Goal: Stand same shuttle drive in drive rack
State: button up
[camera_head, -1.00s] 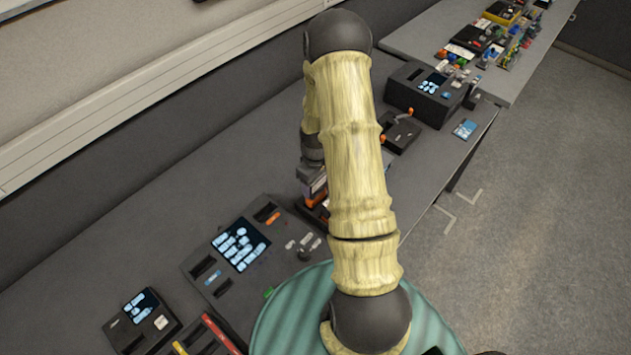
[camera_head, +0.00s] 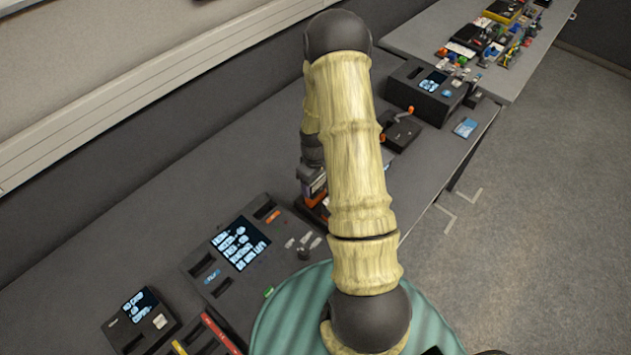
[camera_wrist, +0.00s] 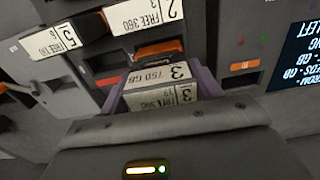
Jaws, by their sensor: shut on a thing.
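A drive with white labels reading 3 and 750 GB (camera_wrist: 158,78) sits between the purple fingers of my gripper (camera_wrist: 160,88) in the wrist view. The gripper is shut on it. The dark drive rack (camera_wrist: 103,70) lies just beyond, with an orange-edged part showing behind the held drive. Whether the drive is inside a slot or above it I cannot tell. Two other drives, labelled 5 FREE 1TB (camera_wrist: 55,40) and 2 FREE 360 (camera_wrist: 145,15), stand in the rack. In the head view my arm hides most of the gripper and rack; a drive's edge (camera_head: 313,182) shows beside it.
A console with a lit screen (camera_head: 241,243) lies left of the rack, and a smaller screen box (camera_head: 140,308) stands nearer. A dark box with a screen (camera_head: 425,92) and a small black device (camera_head: 400,130) stand farther back. The bench behind the console is clear.

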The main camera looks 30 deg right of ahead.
jog(key=shift+f+b, duration=1.15)
jog(key=shift+f, duration=0.5)
dwell(1.4)
jog(key=o, duration=1.5)
jog(key=shift+r, duration=0.1)
jog(key=shift+r+p, duration=2.75)
jog(key=shift+r, duration=0.95)
